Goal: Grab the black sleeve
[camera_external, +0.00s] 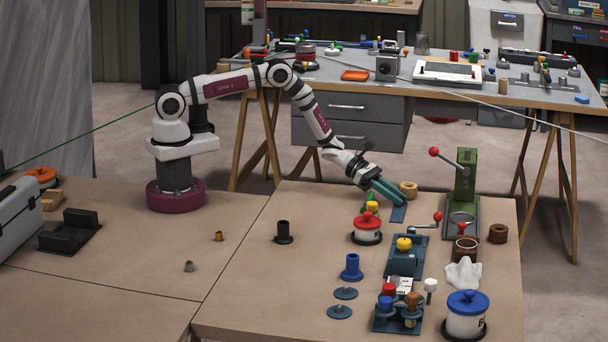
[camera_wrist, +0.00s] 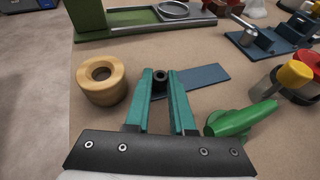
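My gripper (camera_wrist: 161,75) has two teal fingers reaching over the bench in the wrist view. A small black sleeve with a round hole (camera_wrist: 160,78) shows between the fingertips, at the left end of a flat blue plate (camera_wrist: 205,76). I cannot tell whether the fingers touch it. In the external view my gripper (camera_external: 399,201) points down and right over the blue plate (camera_external: 398,214), and its fingers hide the small sleeve. A separate black flanged sleeve (camera_external: 284,233) stands upright on the bench, left of the gripper and well apart from it.
A wooden ring (camera_wrist: 101,78) lies left of the fingers, and a green object (camera_wrist: 242,118) lies close on the right. A green lever press (camera_external: 464,190), a red-lidded pot (camera_external: 367,230) and a blue flanged sleeve (camera_external: 351,267) stand nearby. The bench around the flanged black sleeve is clear.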

